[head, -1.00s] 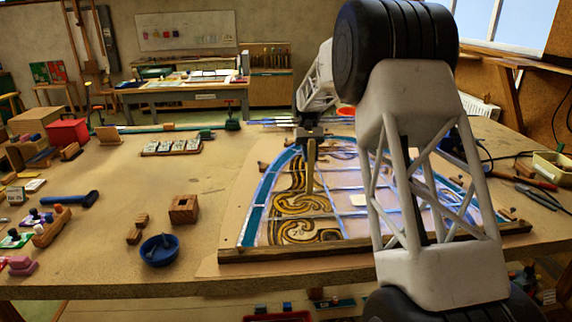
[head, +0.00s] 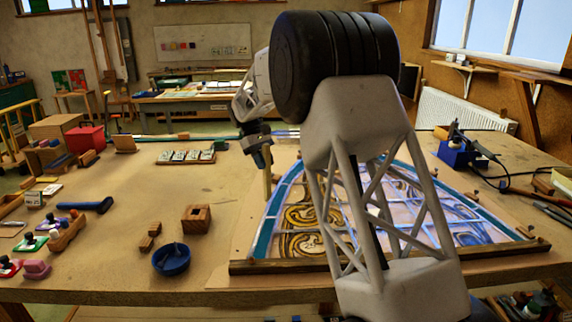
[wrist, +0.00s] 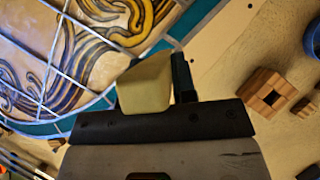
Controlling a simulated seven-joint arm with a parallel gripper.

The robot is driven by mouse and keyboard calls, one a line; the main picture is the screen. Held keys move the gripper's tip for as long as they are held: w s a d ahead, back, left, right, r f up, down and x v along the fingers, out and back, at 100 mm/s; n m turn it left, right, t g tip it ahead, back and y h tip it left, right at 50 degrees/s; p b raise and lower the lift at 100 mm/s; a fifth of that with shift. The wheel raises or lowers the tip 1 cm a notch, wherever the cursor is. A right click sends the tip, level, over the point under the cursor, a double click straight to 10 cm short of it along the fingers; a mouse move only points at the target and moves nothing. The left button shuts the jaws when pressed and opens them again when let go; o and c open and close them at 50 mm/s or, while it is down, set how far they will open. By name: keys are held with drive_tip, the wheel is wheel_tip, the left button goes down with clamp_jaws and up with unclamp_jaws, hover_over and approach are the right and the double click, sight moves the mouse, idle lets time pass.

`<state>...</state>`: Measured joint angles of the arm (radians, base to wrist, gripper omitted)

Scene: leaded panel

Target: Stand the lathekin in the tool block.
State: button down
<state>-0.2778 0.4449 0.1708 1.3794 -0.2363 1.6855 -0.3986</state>
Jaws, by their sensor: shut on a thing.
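The lathekin (head: 267,184), a slim pale wooden tool, hangs downward from my gripper (head: 258,152) in the head view. In the wrist view the lathekin (wrist: 146,86) shows as a pale blunt end between the dark jaws of my gripper (wrist: 152,98), which is shut on it. It is above the left edge of the leaded panel (head: 272,226). The tool block (head: 196,220), a striped wooden cube with a square hole in its top, stands on the bench to the left and nearer the front. The block (wrist: 262,90) is right of the jaws in the wrist view.
A blue bowl (head: 171,260) stands just in front of the tool block, and small wooden blocks (head: 147,243) lie to its left. The bench between panel and block is clear.

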drive_tip(key=s+a+r+n+t, duration=0.1)
drive_tip(key=s+a+n, duration=0.1)
drive_tip(key=a, duration=0.6)
drive_tip(key=s+a+r+n+t+h, duration=0.1)
drive_tip(key=a+n, duration=0.3)
drive_tip(key=a, duration=0.4)
drive_tip(key=s+a+r+n+t+h, duration=0.1)
drive_tip(key=s+a+r+n+t, duration=0.1)
drive_tip(key=a, duration=0.7)
drive_tip(key=shift+s+r+n+t, duration=0.45)
drive_tip(key=shift+n+t, duration=0.15)
drive_tip(key=shift+n, duration=0.3)
wheel_tip(320, 180, down, 9)
drive_tip(key=shift+f, duration=0.15)
drive_tip(key=c, duration=0.8)
unclamp_jaws()
drive_tip(key=shift+c, duration=0.2)
drive_tip(key=v, duration=0.7)
drive_tip(key=shift+a+r, duration=0.25)
